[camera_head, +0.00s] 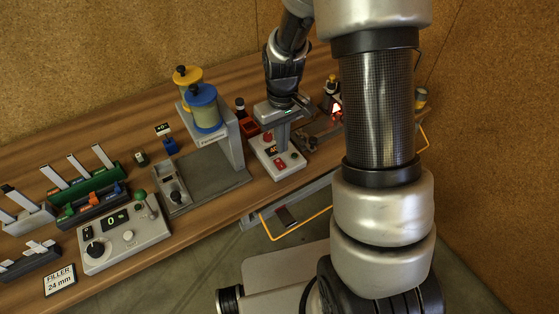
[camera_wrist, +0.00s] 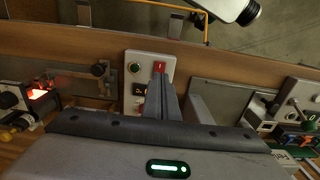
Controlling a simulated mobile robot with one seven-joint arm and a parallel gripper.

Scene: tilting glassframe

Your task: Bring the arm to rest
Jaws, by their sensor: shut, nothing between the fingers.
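My arm reaches from the top right of the head view over the bench, bent at a large silver joint. My gripper (camera_head: 283,148) points down over a light control box (camera_head: 290,172) with red controls and a small display. In the wrist view the gripper's fingers (camera_wrist: 160,72) are together, with nothing visible between them. They cover part of the same control box (camera_wrist: 137,55), which shows a green button and a red switch. I cannot tell whether the fingertips touch the box.
The wooden bench (camera_head: 232,196) holds a filler stand with yellow (camera_head: 187,76) and blue (camera_head: 203,108) canisters left of my gripper. A grey panel with a lever (camera_head: 122,238) stands further left. A red lamp (camera_head: 337,109) glows to the right.

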